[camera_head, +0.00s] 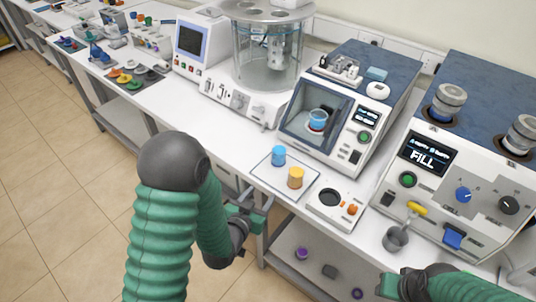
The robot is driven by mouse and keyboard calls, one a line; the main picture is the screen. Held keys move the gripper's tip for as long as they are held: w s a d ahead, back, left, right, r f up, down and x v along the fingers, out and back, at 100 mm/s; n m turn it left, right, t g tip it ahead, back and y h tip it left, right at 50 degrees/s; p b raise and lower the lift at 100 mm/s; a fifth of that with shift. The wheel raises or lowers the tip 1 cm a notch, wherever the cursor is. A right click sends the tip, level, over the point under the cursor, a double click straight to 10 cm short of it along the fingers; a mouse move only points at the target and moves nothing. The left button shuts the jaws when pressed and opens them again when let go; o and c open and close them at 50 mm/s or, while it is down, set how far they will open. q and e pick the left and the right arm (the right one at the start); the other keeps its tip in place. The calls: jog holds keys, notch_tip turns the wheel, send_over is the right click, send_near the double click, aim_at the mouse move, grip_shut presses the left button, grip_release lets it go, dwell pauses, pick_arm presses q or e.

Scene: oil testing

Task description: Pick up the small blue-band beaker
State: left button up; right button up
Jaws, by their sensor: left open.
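A small blue container (278,156) stands upright on a pale mat (262,168) on the bench, left of an orange container (295,177). Another beaker (317,121), blue with red low down, sits inside the open chamber of the dark-fronted machine (300,122). I cannot tell which one carries the blue band. My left gripper (260,206) is open and empty, in front of the bench edge and short of the mat. My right gripper (386,287) is only partly in view at the bottom right; its jaws are unclear.
A grey cup (396,240) is under a yellow-handled tap on the FILL machine (465,165). A glass tank (268,52) stands behind. A lower shelf (318,274) holds small items.

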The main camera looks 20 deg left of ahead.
pick_arm(q)
jog(key=t+b, duration=0.4)
jog(key=b, duration=0.9)
send_near(276, 157)
jog(key=shift+w+d+f+n+y, duration=0.3)
jog(key=shift+w+d+f, duration=0.3)
jog(key=shift+d, duration=0.15)
jog(key=shift+w+r+p, duration=0.25)
jog(key=shift+w+p, duration=0.15)
jog(key=shift+w, duration=0.2)
jog(key=shift+w+r+p, duration=0.25)
jog(key=shift+w+p, duration=0.15)
jog(key=shift+w, duration=0.2)
jog(key=w, duration=0.7)
jog(key=shift+w+a, duration=0.35)
jog(key=shift+w, duration=0.05)
jog(key=shift+w+d+f, duration=0.1)
jog(key=shift+w, duration=0.25)
jog(key=shift+s, duration=0.1)
jog(key=c, duration=0.4)
grip_shut()
pick_arm(e)
jog(key=s+d+x, duration=0.1)
jog(key=s+x, duration=0.1)
jog(key=x, duration=0.9)
jog(key=shift+f, duration=0.4)
